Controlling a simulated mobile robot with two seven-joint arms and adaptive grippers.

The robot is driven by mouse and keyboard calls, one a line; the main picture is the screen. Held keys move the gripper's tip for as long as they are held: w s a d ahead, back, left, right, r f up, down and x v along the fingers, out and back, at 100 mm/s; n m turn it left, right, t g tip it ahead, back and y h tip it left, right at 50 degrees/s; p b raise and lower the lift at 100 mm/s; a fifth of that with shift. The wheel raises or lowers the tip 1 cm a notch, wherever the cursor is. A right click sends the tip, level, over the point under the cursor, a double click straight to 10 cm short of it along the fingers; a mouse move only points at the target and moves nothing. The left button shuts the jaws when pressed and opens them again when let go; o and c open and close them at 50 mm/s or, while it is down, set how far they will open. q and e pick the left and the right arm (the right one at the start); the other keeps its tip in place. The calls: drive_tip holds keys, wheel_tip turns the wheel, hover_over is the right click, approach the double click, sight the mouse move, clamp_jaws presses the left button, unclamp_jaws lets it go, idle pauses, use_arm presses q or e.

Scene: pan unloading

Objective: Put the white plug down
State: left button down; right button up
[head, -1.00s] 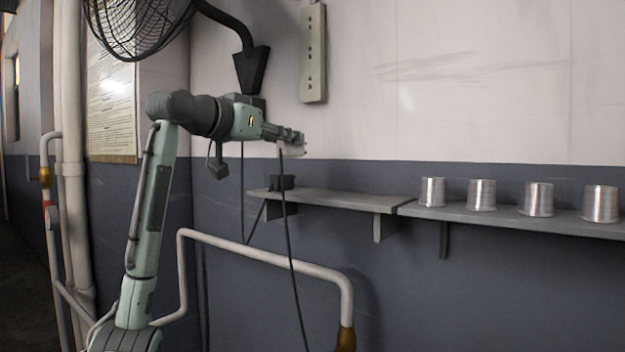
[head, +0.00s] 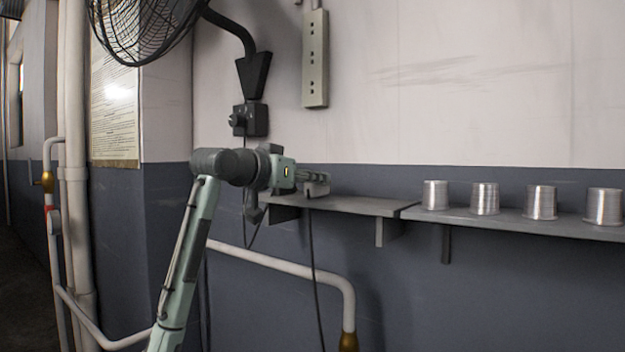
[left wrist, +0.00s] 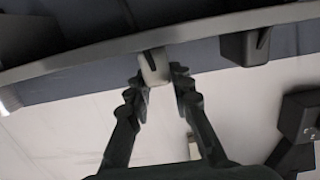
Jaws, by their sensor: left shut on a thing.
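My left gripper (head: 312,180) is at the left section of the grey wall shelf (head: 362,206), at about the shelf's height in the picture. It is shut on the white plug (head: 319,190), whose dark cord hangs down. In the left wrist view the white plug (left wrist: 153,66) sits between the fingertips (left wrist: 158,78), close to the edge of the shelf (left wrist: 70,65). I cannot tell whether the plug touches the shelf. My right gripper is not in view.
Several metal cups, one of them (head: 436,195), stand on the right shelf section. A power strip (head: 315,60) and a dark wall box (head: 249,120) hang above. A pipe (head: 285,268) runs below. The left shelf section's right part is bare.

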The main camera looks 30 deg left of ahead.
use_arm(q)
drive_tip(key=shift+f, duration=0.2)
drive_tip(key=c, duration=1.4)
unclamp_jaws()
drive_tip(key=shift+o, duration=0.3)
drive_tip(key=shift+r, duration=0.1)
